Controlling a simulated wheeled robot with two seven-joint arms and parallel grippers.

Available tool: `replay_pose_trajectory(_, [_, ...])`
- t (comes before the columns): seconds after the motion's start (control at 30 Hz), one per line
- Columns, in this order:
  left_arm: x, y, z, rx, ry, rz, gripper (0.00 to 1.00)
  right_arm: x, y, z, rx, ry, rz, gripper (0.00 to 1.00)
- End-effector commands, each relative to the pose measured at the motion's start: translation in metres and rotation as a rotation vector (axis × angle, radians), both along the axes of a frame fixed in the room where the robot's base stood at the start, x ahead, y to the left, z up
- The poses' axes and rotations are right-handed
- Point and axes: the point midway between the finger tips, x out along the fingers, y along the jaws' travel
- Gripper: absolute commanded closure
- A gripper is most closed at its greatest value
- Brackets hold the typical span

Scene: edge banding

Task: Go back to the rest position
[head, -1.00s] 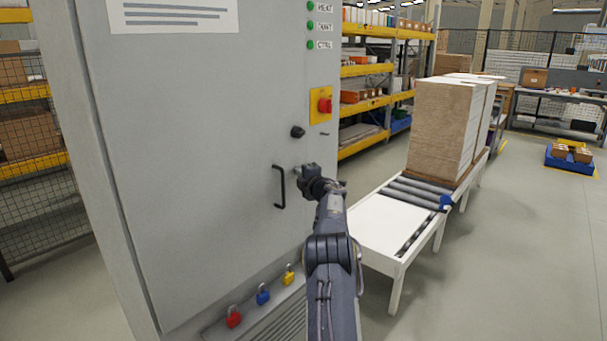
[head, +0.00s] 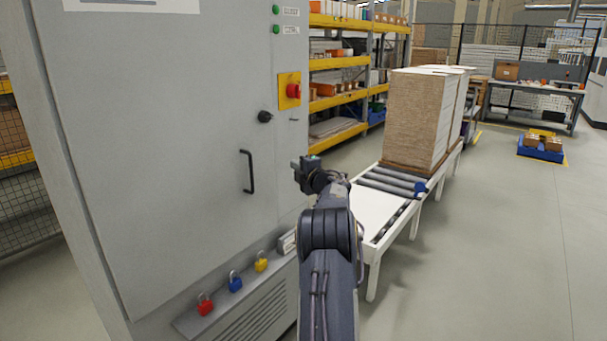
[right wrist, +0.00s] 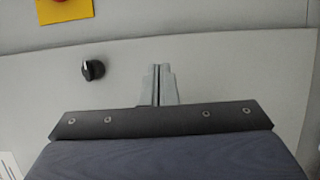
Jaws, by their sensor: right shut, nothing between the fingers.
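My right gripper (head: 299,170) is in front of the grey cabinet (head: 150,130), right of its black door handle (head: 248,171) and apart from it. In the right wrist view its fingers (right wrist: 160,72) are together with nothing between them, pointing toward the cabinet face. A black rotary knob (head: 265,117) sits on the door and also shows in the right wrist view (right wrist: 93,69). A red button on a yellow plate (head: 289,91) is above it. My left gripper is not in view.
Red (head: 205,304), blue (head: 235,281) and yellow (head: 261,261) padlocks hang low on the cabinet. A white roller conveyor (head: 372,215) with a tall stack of boards (head: 415,118) stands on the right. Open floor (head: 490,250) lies at far right.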

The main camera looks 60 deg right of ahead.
Motion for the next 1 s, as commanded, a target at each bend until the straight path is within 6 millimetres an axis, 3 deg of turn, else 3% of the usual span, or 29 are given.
replay_pose_trajectory(0.2, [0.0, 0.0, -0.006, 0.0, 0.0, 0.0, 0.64, -0.021, 0.001, -0.001, 0.0, 0.001, -0.001, 1.0])
replay_pose_trajectory(0.47, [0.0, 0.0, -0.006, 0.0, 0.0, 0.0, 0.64, -0.023, 0.002, -0.001, 0.001, 0.0, -0.001, 1.0])
replay_pose_trajectory(0.57, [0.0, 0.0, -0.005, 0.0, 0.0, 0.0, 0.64, -0.024, 0.006, 0.011, 0.033, -0.034, -0.024, 1.0])
replay_pose_trajectory(0.67, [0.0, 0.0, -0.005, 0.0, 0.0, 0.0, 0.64, -0.028, 0.022, 0.036, 0.156, -0.133, -0.097, 1.0])
replay_pose_trajectory(0.77, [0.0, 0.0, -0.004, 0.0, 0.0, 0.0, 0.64, -0.037, 0.058, 0.057, 0.403, -0.265, -0.196, 1.0])
replay_pose_trajectory(0.8, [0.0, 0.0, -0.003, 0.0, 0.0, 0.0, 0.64, -0.042, 0.079, 0.059, 0.53, -0.306, -0.231, 1.0])
replay_pose_trajectory(0.87, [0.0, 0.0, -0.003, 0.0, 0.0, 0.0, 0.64, -0.048, 0.12, 0.054, 0.734, -0.341, -0.274, 1.0])
replay_pose_trajectory(1.0, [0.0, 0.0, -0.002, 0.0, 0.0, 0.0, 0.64, -0.066, 0.223, 0.024, 1.139, -0.304, -0.328, 1.0])
